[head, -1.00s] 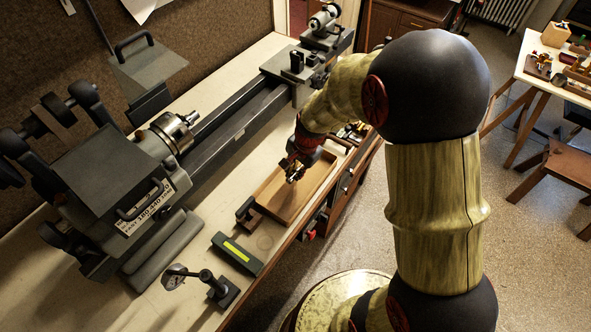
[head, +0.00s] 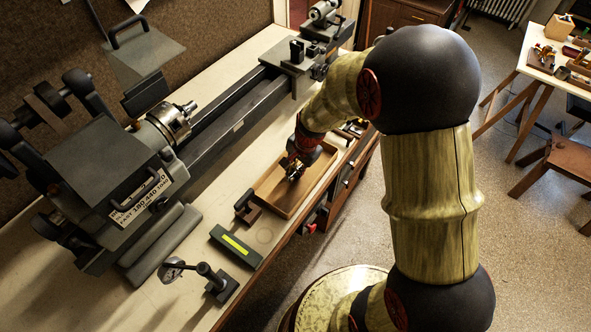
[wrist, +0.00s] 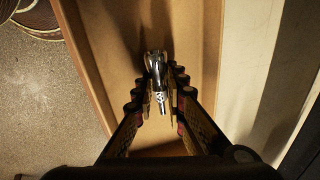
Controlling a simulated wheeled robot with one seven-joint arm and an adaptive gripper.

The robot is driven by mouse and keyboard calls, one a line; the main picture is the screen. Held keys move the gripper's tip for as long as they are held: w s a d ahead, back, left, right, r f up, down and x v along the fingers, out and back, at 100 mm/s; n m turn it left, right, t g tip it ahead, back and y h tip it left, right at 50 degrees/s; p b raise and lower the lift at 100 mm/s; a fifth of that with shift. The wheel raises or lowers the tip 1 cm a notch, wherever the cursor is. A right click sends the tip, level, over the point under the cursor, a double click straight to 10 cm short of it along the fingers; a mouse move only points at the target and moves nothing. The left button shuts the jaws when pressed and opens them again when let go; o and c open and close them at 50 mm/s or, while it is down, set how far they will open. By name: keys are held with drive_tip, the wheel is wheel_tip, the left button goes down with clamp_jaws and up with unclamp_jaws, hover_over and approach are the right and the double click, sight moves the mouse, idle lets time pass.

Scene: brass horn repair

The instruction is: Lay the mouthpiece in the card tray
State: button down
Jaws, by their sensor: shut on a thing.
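The mouthpiece (wrist: 156,68) is a shiny silver piece with a wide cup and a thin shank. My gripper (wrist: 161,98) is shut on it, with the fingers on either side of its shank in the wrist view. The card tray (head: 268,189) is a shallow brown tray with low walls on the bench. In the head view my gripper (head: 292,172) is over the tray. In the wrist view the tray floor (wrist: 200,40) lies behind the mouthpiece. I cannot tell whether the mouthpiece touches the floor. The mouthpiece is too small to make out in the head view.
A lathe (head: 215,118) runs along the back of the bench. A dark block with a yellow-green strip (head: 236,245) and a dial gauge on a stand (head: 200,275) are near the tray's left end. A small clamp-like tool (head: 247,207) stands against that end.

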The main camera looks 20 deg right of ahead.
drive_tip(key=shift+f, duration=0.2)
drive_tip(key=c, duration=1.7)
unclamp_jaws()
drive_tip(key=shift+c, duration=0.2)
drive_tip(key=shift+o, duration=0.9)
drive_tip(key=o, duration=0.4)
drive_tip(key=shift+r, duration=0.1)
drive_tip(key=shift+w+a+p+v, duration=0.15)
drive_tip(key=shift+w+p+v, duration=0.05)
drive_tip(key=shift+p+v, duration=1)
drive_tip(key=shift+w+a+p+v, duration=0.1)
drive_tip(key=shift+w+p+v, duration=0.15)
drive_tip(key=shift+p+v, duration=1)
drive_tip(key=shift+w+a+p+v, duration=0.2)
drive_tip(key=shift+p+v, duration=0.7)
drive_tip(key=shift+v, duration=0.5)
drive_tip(key=shift+r, duration=0.2)
